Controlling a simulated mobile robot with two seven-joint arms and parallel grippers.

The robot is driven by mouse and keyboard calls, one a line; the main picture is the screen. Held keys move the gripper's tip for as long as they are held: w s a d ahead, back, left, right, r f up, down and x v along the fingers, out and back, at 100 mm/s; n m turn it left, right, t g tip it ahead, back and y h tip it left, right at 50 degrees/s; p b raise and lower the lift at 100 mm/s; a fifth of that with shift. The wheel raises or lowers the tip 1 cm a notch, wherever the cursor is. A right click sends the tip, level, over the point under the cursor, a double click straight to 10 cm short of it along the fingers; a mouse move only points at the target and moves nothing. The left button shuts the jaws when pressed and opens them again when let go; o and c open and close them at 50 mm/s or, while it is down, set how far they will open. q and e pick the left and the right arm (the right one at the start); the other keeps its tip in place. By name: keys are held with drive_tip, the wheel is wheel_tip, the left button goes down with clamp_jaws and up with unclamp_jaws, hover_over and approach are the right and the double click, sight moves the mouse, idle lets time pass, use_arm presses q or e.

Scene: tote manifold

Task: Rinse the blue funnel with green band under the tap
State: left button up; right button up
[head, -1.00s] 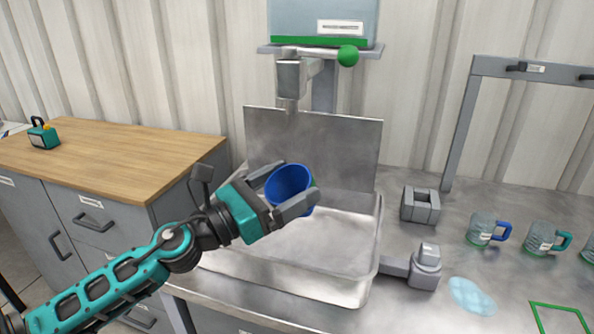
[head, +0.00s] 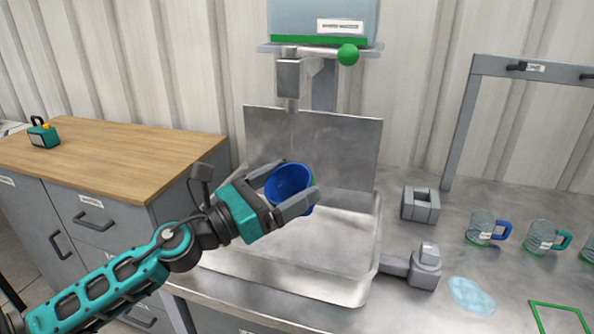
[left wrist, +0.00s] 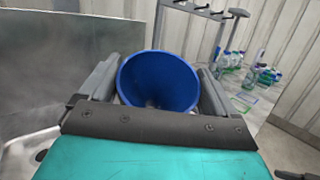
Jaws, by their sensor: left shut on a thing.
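The blue funnel (head: 287,184) is held by my left gripper (head: 291,186) above the sink basin (head: 335,285), with its wide mouth tilted toward the head camera. A sliver of green shows at its right side. In the left wrist view the funnel (left wrist: 158,80) sits between the two fingers, mouth toward the camera. The tap (head: 289,78) is on the wall unit above and behind the funnel, with a green ball knob (head: 348,54). I cannot make out any water stream. My right gripper is not in view.
A steel splash panel (head: 340,150) stands behind the basin. A grey block fixture (head: 420,204) and a grey clamp-like fitting (head: 426,265) stand right of it. Glass mugs (head: 485,230) stand farther right, near a pale blue patch (head: 472,295). A wooden-topped cabinet (head: 120,150) is at left.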

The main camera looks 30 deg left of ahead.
use_arm(q)
drive_tip(key=s+r+p, duration=0.1)
drive_tip(key=s+d+r+p, duration=0.1)
drive_tip(key=shift+s+r+p, duration=0.3)
drive_tip(key=shift+s+p, duration=0.05)
drive_tip(key=shift+s, duration=0.05)
drive_tip(key=shift+s+d+r, duration=0.2)
drive_tip(key=shift+s+r, duration=0.2)
drive_tip(key=shift+s, duration=0.1)
drive_tip(key=shift+s+d+r, duration=0.2)
drive_tip(key=shift+s+r, duration=0.15)
drive_tip(key=shift+s, duration=0.1)
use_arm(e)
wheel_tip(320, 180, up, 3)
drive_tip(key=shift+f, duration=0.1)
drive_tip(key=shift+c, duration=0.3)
